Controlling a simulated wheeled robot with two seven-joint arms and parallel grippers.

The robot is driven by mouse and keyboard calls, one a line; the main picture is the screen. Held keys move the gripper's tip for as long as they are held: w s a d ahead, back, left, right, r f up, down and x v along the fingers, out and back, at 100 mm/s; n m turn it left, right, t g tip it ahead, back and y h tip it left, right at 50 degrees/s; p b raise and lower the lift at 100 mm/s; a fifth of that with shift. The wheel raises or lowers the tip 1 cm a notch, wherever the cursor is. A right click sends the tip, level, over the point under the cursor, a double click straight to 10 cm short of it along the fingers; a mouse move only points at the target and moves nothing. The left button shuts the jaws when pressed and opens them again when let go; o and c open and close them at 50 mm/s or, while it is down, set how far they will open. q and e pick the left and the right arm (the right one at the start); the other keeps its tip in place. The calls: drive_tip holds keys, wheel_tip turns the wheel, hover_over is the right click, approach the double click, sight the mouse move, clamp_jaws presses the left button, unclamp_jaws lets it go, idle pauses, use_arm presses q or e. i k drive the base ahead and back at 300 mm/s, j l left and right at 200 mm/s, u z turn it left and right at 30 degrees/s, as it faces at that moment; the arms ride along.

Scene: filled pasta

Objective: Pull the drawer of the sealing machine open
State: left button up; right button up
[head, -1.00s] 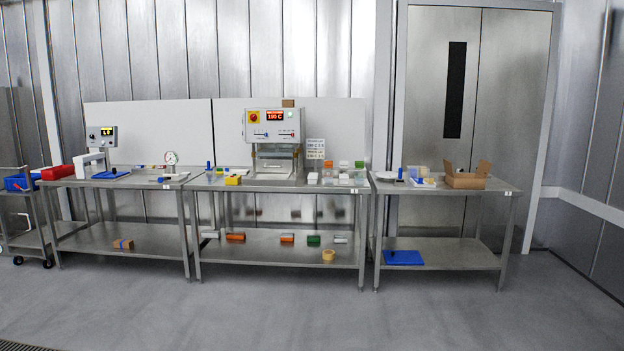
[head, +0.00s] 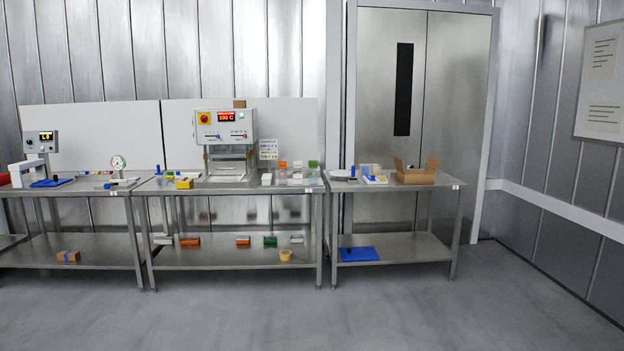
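The sealing machine (head: 224,131) stands on the middle steel table (head: 232,187) across the room. It is a white box with a red display, a red and yellow button and two small knobs. Below the box is an open bay with a pale, flat drawer (head: 226,178) at its base, level with the tabletop. How far the drawer is out is too small to tell. Neither of my grippers is in view.
A steel table to the right holds an open cardboard box (head: 416,172). A table to the left carries a white device (head: 41,146) and a round gauge (head: 118,163). Lower shelves hold several small items. The grey floor (head: 300,310) in front is clear.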

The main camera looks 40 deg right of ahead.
sight(214, 168)
drive_tip(key=i+l+z, duration=0.4)
drive_tip(key=i, duration=0.5)
drive_tip(key=i+z, duration=0.45)
drive_tip(key=i, duration=3.35)
drive_tip(key=i+z, duration=0.15)
drive_tip(key=i, duration=0.4)
drive_tip(key=i+j+z, duration=0.15)
drive_tip(key=i, duration=0.4)
